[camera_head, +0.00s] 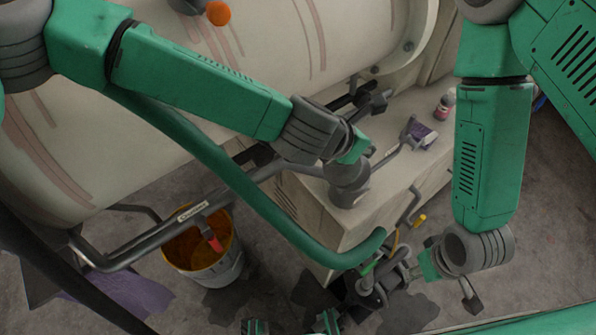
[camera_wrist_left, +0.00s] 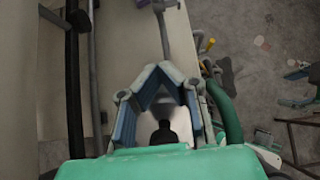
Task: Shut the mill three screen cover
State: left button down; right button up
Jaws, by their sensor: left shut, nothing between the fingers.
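The mill is a large cream horizontal drum (camera_head: 250,40) with brown streaks, filling the upper left of the head view. I cannot make out which part is the screen cover or whether it is open. My left gripper (camera_head: 350,186) hangs over the front part of the pale cabinet top; its fingertips are hidden in the head view. In the left wrist view its fingers (camera_wrist_left: 160,70) meet at the tips, empty. A grey rod (camera_wrist_left: 163,28) lies beyond them. My right gripper (camera_head: 368,286) is a dark cluster low beside the cabinet; its finger opening is unclear.
A grey rail (camera_head: 160,232) runs below the drum, above a bucket (camera_head: 217,275) with orange paint. A can (camera_head: 445,106) and a purple cloth (camera_head: 423,137) are on the cabinet (camera_head: 385,195). A bent handle (camera_head: 410,206) juts from its side. Open floor lies right.

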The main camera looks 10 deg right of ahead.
pick_arm(q)
jog(key=shift+w+d+f+p, duration=0.3)
jog(key=shift+d+p, duration=0.15)
jog(key=shift+d, duration=0.1)
jog(key=shift+w+d+f+g+y, duration=0.15)
jog(key=shift+d+f+y, duration=0.1)
jog(key=shift+d, duration=0.25)
jog(key=shift+d+f+g+y, duration=0.15)
jog(key=shift+d+f+y, duration=0.1)
jog(key=shift+d, duration=0.2)
jog(key=shift+a+r, duration=0.15)
jog(key=shift+a, duration=0.45)
jog(key=shift+d, duration=0.1)
jog(key=shift+d, duration=0.1)
jog(key=shift+d, duration=0.3)
jog(key=shift+a, duration=0.3)
